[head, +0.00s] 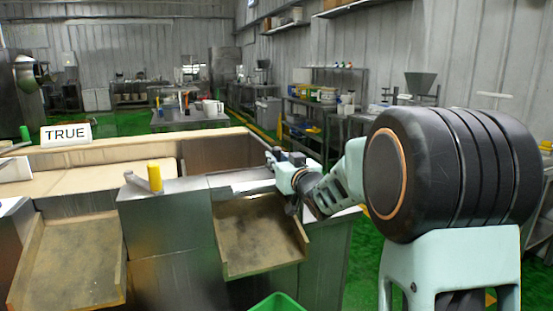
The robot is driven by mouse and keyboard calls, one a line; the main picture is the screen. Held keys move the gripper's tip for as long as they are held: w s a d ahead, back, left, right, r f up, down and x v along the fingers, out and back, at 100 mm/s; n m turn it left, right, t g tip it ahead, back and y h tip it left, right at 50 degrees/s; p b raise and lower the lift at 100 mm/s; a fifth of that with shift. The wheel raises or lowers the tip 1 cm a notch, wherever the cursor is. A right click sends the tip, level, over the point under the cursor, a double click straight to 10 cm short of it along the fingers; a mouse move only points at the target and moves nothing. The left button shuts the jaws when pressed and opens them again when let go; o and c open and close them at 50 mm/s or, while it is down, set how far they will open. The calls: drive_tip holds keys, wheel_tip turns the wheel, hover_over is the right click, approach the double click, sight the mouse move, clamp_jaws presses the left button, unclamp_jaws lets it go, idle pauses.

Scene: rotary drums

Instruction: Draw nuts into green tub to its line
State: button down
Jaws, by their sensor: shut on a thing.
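The green tub (278,303) shows only its rim at the bottom edge, below the right wooden chute (262,237). Its inside, its line and any nuts are out of view. My gripper (272,158) is at the top of the metal housing above that chute, reaching in from the right. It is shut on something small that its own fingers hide. The right chute looks empty, with dark stains on its floor.
A yellow handle (155,177) on a metal lever stands on the housing to the left. A left chute (68,262) slopes below it. Green floor lies right of the housing.

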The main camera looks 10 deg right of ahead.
drive_tip(key=a+b, duration=0.1)
drive_tip(key=a, duration=0.1)
drive_tip(key=a+b, duration=0.1)
drive_tip(key=a, duration=0.1)
drive_tip(key=shift+s, duration=0.4)
drive_tip(key=c, duration=1.7)
unclamp_jaws()
drive_tip(key=shift+c, duration=0.2)
drive_tip(key=shift+s, duration=0.1)
drive_tip(key=s, duration=0.2)
drive_tip(key=s+d, duration=0.1)
drive_tip(key=s, duration=0.4)
drive_tip(key=shift+s+d, duration=0.1)
drive_tip(key=shift+d, duration=0.15)
idle(3.1)
